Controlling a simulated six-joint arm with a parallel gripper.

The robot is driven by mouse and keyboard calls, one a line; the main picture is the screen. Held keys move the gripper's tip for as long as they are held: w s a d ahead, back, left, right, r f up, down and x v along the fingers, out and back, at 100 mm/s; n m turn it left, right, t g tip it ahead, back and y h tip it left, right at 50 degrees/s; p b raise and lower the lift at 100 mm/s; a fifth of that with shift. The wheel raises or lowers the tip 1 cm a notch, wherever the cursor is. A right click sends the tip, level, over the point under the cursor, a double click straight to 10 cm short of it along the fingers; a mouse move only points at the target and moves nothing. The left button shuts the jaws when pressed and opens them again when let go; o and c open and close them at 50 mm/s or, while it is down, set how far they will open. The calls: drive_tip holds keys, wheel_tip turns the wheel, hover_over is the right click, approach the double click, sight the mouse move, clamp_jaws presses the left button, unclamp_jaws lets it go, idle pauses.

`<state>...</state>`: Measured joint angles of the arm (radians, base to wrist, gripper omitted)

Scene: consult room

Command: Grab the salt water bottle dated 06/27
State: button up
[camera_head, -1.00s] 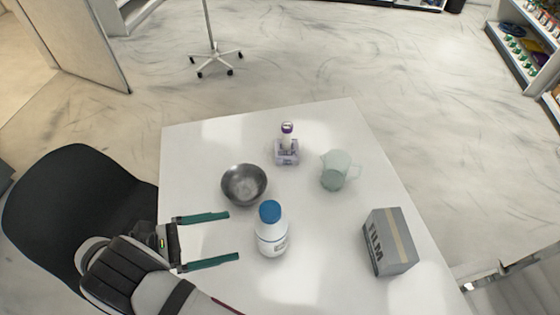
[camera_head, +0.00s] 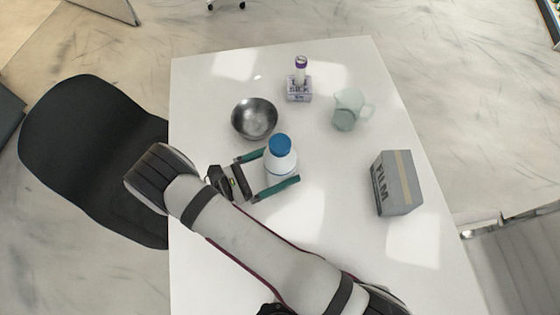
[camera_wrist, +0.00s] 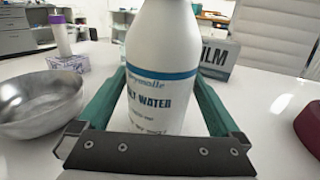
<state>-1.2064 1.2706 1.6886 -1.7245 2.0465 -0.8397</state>
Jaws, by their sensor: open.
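The white salt water bottle (camera_head: 281,163) with a blue cap stands upright on the white table. In the wrist view the bottle (camera_wrist: 160,75) shows a blue band and the words "SALT WATER"; small print below is too blurred to read, and I see no date. My gripper (camera_head: 276,170) is open, its two green fingers on either side of the bottle. In the wrist view my gripper (camera_wrist: 158,100) has the bottle between its fingers, close to the palm. I cannot tell whether either finger touches it.
A metal bowl (camera_head: 254,119) stands just behind the gripper. A small box with a purple-capped tube (camera_head: 299,88) and a pale green jug (camera_head: 348,110) stand further back. A grey FILM box (camera_head: 397,183) is at the right. A black chair (camera_head: 90,150) is left of the table (camera_head: 215,265).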

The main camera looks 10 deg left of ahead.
drive_tip(key=shift+w+d, duration=0.15)
clamp_jaws()
idle(0.4)
